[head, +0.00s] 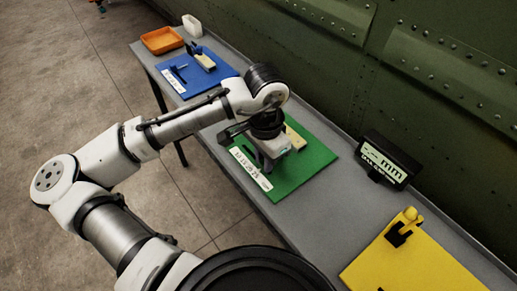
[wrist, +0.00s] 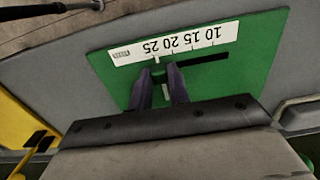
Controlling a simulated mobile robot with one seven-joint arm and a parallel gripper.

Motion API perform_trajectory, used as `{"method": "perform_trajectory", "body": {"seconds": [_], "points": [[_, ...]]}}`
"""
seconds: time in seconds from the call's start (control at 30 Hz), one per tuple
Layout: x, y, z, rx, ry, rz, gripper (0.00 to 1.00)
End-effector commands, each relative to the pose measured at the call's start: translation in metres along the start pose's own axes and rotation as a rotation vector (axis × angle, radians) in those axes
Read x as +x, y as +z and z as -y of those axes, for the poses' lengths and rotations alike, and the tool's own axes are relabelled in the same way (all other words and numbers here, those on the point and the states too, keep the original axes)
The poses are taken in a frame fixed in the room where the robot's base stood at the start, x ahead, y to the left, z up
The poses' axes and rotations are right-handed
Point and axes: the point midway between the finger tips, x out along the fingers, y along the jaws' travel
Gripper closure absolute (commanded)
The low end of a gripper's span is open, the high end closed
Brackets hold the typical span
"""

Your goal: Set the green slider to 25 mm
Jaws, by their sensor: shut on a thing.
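The green board (head: 318,157) lies on the grey bench, with a white scale strip (head: 250,168) along its left edge. In the wrist view the board (wrist: 255,65) shows the strip (wrist: 125,53) upside down, marked 10, 15, 20 and 25. A dark slot (wrist: 205,57) runs beside the strip. The green slider (wrist: 158,72) stands at the slot's left end, by the 25 label; its exact reading is hard to tell. My gripper (wrist: 160,88) is shut on the slider. In the head view my wrist hides the slider.
A black display (head: 388,160) marked mm stands right of the board; its digits are unreadable. A yellow board (head: 415,262) is nearer. A blue board (head: 215,72), an orange tray (head: 162,40) and a white cup (head: 191,25) are farther back. A riveted green wall borders the bench.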

Motion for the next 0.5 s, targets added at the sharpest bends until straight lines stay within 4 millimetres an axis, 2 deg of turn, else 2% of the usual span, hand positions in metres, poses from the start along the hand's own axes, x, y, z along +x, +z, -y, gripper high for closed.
{"method": "perform_trajectory", "body": {"seconds": [0.43,0.47,0.5], "points": [[-0.0001,0.0001,-0.0080,0.005,0.005,0.000,1.00],[0.0000,0.0000,-0.0081,0.005,0.005,0.000,0.78],[0.0000,0.0000,-0.0080,0.005,0.005,0.000,0.73]]}}
